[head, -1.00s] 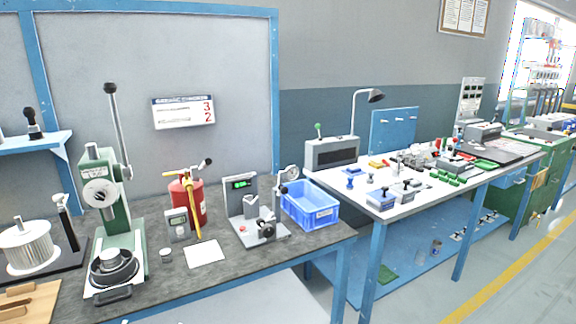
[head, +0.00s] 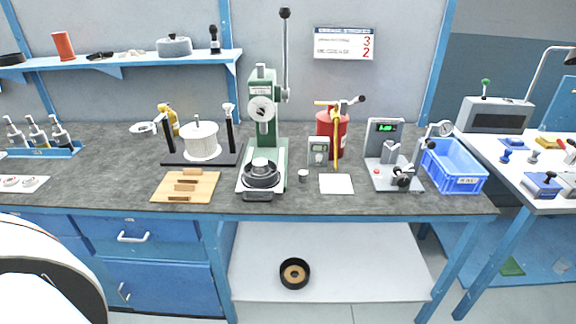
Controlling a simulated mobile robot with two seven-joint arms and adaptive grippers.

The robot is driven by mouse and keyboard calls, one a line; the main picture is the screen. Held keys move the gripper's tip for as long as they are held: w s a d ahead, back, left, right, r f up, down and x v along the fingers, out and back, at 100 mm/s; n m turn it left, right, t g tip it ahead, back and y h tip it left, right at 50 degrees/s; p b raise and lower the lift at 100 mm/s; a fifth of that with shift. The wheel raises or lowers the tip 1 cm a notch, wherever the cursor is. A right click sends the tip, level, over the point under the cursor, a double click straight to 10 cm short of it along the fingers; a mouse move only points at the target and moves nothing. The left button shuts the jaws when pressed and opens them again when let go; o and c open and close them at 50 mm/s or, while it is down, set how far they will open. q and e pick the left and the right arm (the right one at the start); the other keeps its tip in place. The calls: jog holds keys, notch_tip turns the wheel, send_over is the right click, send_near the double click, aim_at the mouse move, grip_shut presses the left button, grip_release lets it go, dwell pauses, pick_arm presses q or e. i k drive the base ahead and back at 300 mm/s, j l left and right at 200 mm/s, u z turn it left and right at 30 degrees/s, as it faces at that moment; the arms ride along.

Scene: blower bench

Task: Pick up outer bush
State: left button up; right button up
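I cannot tell for sure which part is the outer bush. A small grey metal cylinder (head: 303,175) stands upright on the dark bench top, just right of the green arbor press (head: 263,150). A black round dish (head: 294,273) with a tan ring in it lies on the white lower shelf. A wooden block (head: 205,187) with darker slots lies left of the press. Neither of my grippers is in view.
A white finned drum (head: 201,142) sits on a black stand left of the press. A red cylinder (head: 326,128), a white card (head: 337,184), a gauge fixture (head: 385,150) and a blue bin (head: 455,167) stand to the right. The bench's front strip is mostly clear.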

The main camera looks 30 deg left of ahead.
aim_at(260, 164)
jog(key=u, duration=1.15)
